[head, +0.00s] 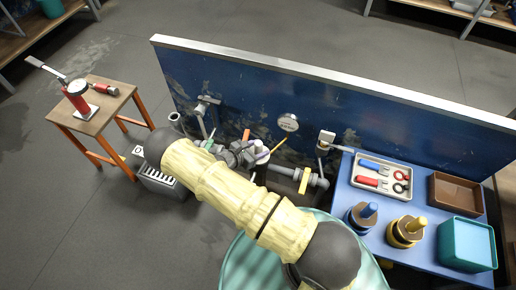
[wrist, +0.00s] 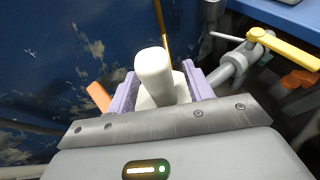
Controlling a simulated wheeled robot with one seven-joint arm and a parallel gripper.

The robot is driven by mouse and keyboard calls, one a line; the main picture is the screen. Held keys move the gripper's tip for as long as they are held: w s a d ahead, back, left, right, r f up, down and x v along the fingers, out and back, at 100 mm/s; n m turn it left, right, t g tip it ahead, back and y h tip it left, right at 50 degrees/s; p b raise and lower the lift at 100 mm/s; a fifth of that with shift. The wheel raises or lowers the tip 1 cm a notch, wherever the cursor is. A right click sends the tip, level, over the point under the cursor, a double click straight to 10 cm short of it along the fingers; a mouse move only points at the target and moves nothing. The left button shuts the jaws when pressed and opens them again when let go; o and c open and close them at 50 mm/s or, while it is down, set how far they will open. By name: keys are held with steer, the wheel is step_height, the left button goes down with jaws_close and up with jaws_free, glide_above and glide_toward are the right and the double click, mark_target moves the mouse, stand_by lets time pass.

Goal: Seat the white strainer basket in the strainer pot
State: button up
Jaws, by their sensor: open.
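My gripper (wrist: 159,70) is open, with a lavender finger on each side of a white rounded piece (wrist: 154,72) in the wrist view. This piece looks like the white strainer basket or its grip. It stands between the fingers, and a wider pale part shows below it. I cannot tell whether the fingers touch it. In the head view my gripper (head: 260,157) is over the pipework in front of the blue panel. I cannot make out the strainer pot; my gripper and arm cover much of that area.
A grey pipe (wrist: 232,68) with a yellow lever (wrist: 285,50) lies right of the gripper. An orange handle (wrist: 98,97) is at left, and a thin yellow rod rises behind. The blue panel (head: 370,115) stands behind. A blue table (head: 345,190) at right holds a tray and bins.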

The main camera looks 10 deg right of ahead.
steer(key=p+v, duration=0.3)
steer(key=v, duration=1.4)
steer(key=shift+a+p, duration=0.15)
steer(key=shift+p, duration=0.2)
steer(key=shift+s, duration=0.1)
steer(key=s+d+r+m+g+y, duration=0.1)
steer(key=s+d+r+m+y, duration=0.35)
steer(key=r+m, duration=0.45)
steer(key=s+d+r+m+g+y, duration=0.1)
steer(key=s+d+r+m+y, duration=0.5)
steer(key=r, duration=0.5)
steer(key=s+d+r+m+g+y, duration=0.15)
steer(key=d+r+m, duration=0.25)
steer(key=r+m, duration=0.45)
steer(key=w+p+v, duration=0.3)
steer(key=p+v, duration=1.3)
steer(key=w+r+p+v, duration=0.1)
steer(key=w+p+v, duration=0.2)
steer(key=p+v, duration=1.2)
steer(key=shift+r+p, duration=0.55)
steer(key=shift+p, duration=0.1)
